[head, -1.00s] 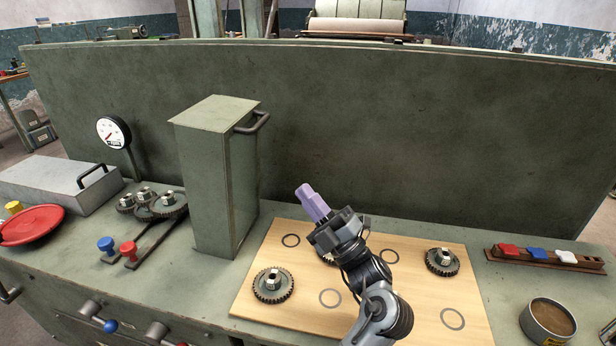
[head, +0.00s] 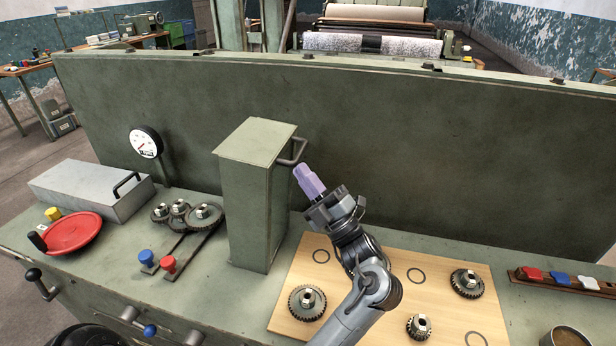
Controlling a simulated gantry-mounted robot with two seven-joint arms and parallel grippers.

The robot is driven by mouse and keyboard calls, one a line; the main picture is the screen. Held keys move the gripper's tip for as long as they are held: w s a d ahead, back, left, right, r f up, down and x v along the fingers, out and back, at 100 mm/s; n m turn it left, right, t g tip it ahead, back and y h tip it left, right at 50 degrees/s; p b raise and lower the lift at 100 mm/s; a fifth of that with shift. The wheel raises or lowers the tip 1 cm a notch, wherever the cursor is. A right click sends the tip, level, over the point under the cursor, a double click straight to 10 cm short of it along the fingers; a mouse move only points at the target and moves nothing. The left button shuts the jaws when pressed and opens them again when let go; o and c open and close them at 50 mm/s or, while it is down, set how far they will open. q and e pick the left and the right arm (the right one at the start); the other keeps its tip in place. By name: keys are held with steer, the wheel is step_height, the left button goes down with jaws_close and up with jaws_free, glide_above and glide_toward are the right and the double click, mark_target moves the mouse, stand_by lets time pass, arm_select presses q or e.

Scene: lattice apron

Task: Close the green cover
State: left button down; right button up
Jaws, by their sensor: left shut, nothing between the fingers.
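The green cover (head: 242,205) is a tall box-shaped piece standing upright at the middle left of the bench. Its bar handle (head: 296,153) sticks out on its right side near the top. My left gripper (head: 306,176), with purple fingers, is shut and empty. Its fingertips are just below and to the right of the handle in the picture; I cannot tell if they touch it. Several gears on a bracket (head: 180,214) stand left of the cover. My right gripper is not in view.
A wooden board (head: 390,325) with loose gears and ring marks lies to the right. Blue (head: 146,258) and red (head: 168,264) knobs stand left of the cover. A red dish (head: 72,232), grey box (head: 95,190) and gauge (head: 146,142) are further left. A high green panel (head: 430,150) rises behind.

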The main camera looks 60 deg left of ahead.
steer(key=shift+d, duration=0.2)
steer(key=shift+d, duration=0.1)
